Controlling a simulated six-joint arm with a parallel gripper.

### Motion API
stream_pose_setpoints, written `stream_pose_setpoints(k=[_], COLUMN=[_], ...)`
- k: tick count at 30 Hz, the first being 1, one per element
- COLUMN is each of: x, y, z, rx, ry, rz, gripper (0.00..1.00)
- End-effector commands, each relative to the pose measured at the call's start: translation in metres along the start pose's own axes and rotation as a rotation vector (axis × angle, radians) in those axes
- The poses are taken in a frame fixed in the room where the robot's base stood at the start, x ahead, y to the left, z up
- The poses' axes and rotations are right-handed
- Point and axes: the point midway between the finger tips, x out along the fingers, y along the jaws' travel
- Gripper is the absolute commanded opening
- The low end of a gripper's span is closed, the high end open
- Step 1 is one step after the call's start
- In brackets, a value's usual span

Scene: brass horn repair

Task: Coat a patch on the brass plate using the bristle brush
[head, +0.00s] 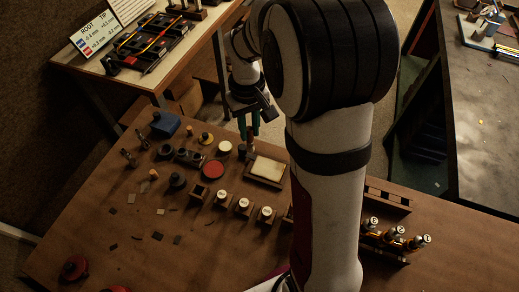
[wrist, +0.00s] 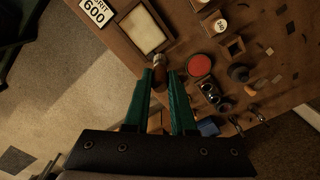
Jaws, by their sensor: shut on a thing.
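My gripper (head: 249,135) has green fingers and points down over the far edge of the brown bench. In the wrist view, my gripper (wrist: 165,75) is shut on the brown handle of the bristle brush (wrist: 160,80). The brush's paler metal collar (wrist: 161,59) shows past the fingertips; its bristles are hard to make out. A pale flat plate in a wooden frame, possibly the brass plate (wrist: 145,33), lies just beyond the brush. It also shows in the head view (head: 268,169), right of the gripper. I cannot tell whether the brush touches the frame.
A red disc (wrist: 199,65) lies right of the brush. A white-topped pot (head: 225,147), blue block (head: 165,124) and dark fixtures (head: 188,156) stand nearby. Labelled pots in wooden holders (head: 243,205) line the near side. Small dark chips are scattered at left. My arm hides part of the bench.

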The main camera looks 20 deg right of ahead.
Motion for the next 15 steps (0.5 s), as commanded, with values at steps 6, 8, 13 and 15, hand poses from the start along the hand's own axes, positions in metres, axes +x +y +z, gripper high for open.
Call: stream_pose_setpoints(k=[6,8,13,15], x=[0.0,0.0,0.0,0.001], y=[0.016,0.032,0.072,0.08], z=[0.008,0.017,0.046,0.053], rx=[0.005,0.008,0.007,0.004], ry=[-0.001,0.001,0.0,0.0], rz=[0.0,0.001,0.0,0.0], gripper=[0.0,0.0,0.0,0.0])
